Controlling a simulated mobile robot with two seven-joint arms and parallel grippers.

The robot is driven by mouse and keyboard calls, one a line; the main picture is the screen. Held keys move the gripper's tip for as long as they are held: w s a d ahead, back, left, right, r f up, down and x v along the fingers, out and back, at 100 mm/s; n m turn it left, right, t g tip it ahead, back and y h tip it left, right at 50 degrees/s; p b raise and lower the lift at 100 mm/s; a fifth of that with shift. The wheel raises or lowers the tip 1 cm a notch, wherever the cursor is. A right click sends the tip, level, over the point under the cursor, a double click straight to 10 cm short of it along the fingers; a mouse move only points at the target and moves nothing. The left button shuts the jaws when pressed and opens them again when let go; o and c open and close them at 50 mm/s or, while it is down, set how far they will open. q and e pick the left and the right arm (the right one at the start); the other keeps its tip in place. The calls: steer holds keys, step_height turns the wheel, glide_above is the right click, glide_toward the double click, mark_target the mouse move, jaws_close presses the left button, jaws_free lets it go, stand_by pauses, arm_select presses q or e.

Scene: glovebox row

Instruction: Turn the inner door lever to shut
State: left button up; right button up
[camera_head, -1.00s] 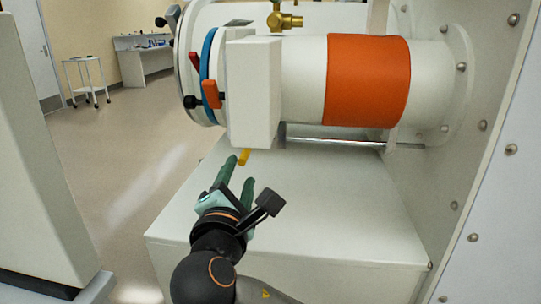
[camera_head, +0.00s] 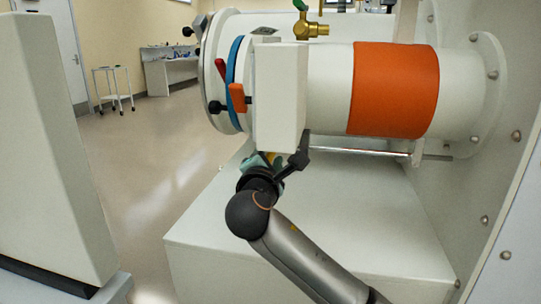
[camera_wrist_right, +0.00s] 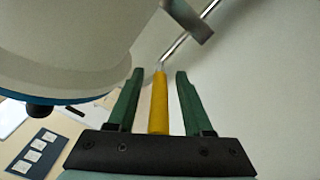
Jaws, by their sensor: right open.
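The yellow lever (camera_wrist_right: 158,104) stands between the two green fingers of my right gripper (camera_wrist_right: 160,74) in the right wrist view. The fingers are open, with a gap on each side of it. The far end of the lever meets a thin metal rod (camera_wrist_right: 180,44). In the head view my right gripper (camera_head: 264,161) is just under the pale box on the antechamber tube, largely hidden by my own wrist. Only a bit of the yellow lever (camera_head: 271,158) shows there. My left gripper is out of view.
The white antechamber tube (camera_head: 328,85) with an orange band (camera_head: 394,90) lies above. The pale box (camera_head: 281,95) hangs close over my gripper. A red lever (camera_head: 221,69) and an orange lever (camera_head: 237,97) sit by the blue ring. A white cabinet (camera_head: 380,215) stands below.

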steer(key=shift+c, duration=0.3)
jaws_close()
stand_by(1.1)
